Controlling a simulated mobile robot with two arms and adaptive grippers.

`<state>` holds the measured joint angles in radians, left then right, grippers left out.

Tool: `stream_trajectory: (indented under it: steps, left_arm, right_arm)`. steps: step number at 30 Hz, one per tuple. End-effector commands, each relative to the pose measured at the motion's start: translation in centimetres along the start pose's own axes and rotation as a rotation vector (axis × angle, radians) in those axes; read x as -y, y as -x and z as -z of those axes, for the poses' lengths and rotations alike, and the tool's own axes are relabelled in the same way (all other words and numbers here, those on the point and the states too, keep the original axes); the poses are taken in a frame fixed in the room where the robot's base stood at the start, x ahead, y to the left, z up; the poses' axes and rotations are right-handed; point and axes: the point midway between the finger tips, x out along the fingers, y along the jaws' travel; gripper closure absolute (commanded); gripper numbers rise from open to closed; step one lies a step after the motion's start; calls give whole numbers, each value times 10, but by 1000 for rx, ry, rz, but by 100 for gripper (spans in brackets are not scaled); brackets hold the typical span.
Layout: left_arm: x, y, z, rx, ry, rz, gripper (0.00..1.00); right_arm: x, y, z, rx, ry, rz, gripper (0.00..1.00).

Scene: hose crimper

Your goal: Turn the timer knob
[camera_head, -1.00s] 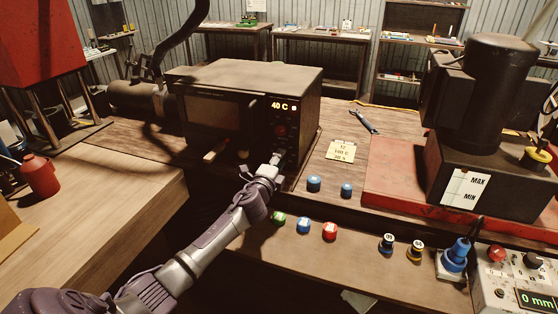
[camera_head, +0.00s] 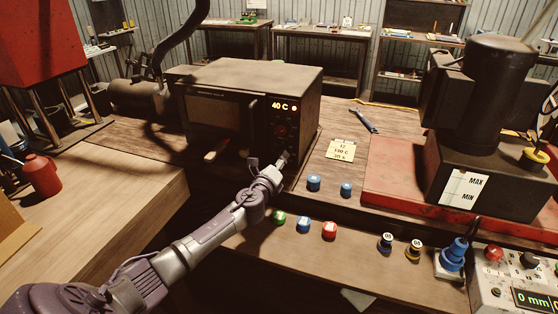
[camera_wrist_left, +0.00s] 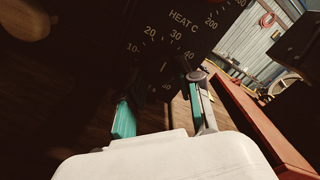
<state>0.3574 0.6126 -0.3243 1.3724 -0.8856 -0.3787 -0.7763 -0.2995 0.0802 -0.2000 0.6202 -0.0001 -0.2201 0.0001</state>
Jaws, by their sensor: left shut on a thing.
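The dark oven (camera_head: 250,95) stands on the bench, with a lit "40 C" display on its right-hand panel. My left gripper (camera_head: 283,158) is at the lower part of this panel, shut on the dark timer knob. The knob is mostly hidden in the head view. In the left wrist view, the teal-padded fingers (camera_wrist_left: 160,112) reach to the dial (camera_wrist_left: 164,62), marked 10, 20, 30 and 40, below the "HEAT C" lettering. The knob is too dark there to read its pointer. My right gripper does not show.
A yellow note (camera_head: 341,150) and a wrench (camera_head: 364,120) lie right of the oven. Several coloured caps line the front ledge (camera_head: 370,268). A red-based machine (camera_head: 400,190) stands at the right.

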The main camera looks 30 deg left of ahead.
Motion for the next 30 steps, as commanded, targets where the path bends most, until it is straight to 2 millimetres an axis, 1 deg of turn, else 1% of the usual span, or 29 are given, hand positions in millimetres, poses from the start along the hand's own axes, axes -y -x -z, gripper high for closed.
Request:
stream_trajectory:
  steps: [16,17,18,20,21,30]
  left_arm:
    - [-1,0,1,-1,-25,-1,100]
    - [-1,0,1,-1,-25,-1,62]
    - [-1,0,1,-1,-25,-1,55]
    - [-1,0,1,-1,-25,-1,45]
    - [-1,0,0,-1,-25,-1,42]
    - [0,1,0,-1,-24,0,42]
  right_arm:
    - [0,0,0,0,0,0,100]
    - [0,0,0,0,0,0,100]
    - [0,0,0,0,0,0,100]
    - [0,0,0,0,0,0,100]
    - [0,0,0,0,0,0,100]
    - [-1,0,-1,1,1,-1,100]
